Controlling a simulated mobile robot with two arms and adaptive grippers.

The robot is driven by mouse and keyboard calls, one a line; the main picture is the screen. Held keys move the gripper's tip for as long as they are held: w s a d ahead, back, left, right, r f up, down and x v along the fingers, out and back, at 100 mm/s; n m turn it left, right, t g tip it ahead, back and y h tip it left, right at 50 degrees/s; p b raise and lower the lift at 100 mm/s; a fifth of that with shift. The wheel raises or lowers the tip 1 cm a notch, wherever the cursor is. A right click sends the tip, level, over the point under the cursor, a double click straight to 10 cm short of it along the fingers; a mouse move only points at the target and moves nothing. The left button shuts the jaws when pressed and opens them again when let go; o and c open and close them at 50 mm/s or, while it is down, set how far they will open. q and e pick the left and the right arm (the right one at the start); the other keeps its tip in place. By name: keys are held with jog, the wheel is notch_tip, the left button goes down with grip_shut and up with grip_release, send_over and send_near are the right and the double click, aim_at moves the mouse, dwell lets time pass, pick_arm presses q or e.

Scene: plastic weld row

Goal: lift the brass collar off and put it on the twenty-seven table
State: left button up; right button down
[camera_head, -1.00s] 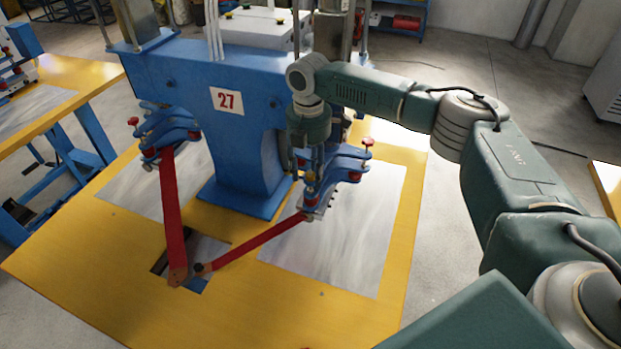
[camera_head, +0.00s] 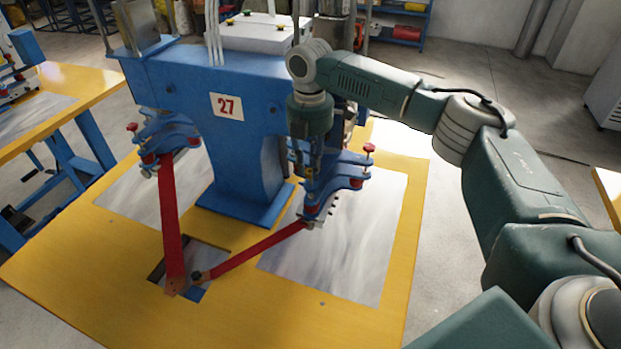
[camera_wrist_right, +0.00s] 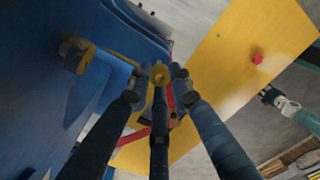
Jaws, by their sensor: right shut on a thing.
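The brass collar (camera_wrist_right: 160,74) shows in the right wrist view as a small round yellow piece between the fingertips. My right gripper (camera_wrist_right: 159,82) is shut on it. In the head view my right gripper (camera_head: 308,168) points down in front of the right clamp of the blue machine marked 27, and its fingers largely hide the collar. I cannot tell whether the collar is clear of its seat. The twenty-seven table (camera_head: 110,300) is yellow, with grey metal plates, and stands under the machine. My left gripper is in neither view.
The blue machine (camera_head: 185,85) stands on the table's far side. Two red strips (camera_head: 170,215) run from its clamps to a slot near the front. A second brass-coloured knob (camera_wrist_right: 82,59) sits on blue metal. The right grey plate (camera_head: 340,255) is bare.

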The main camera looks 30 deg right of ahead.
jog(key=s+a+b, duration=0.4)
jog(key=s+a, duration=0.8)
jog(key=a, duration=0.1)
jog(key=shift+a, duration=0.3)
jog(key=shift+b, duration=0.35)
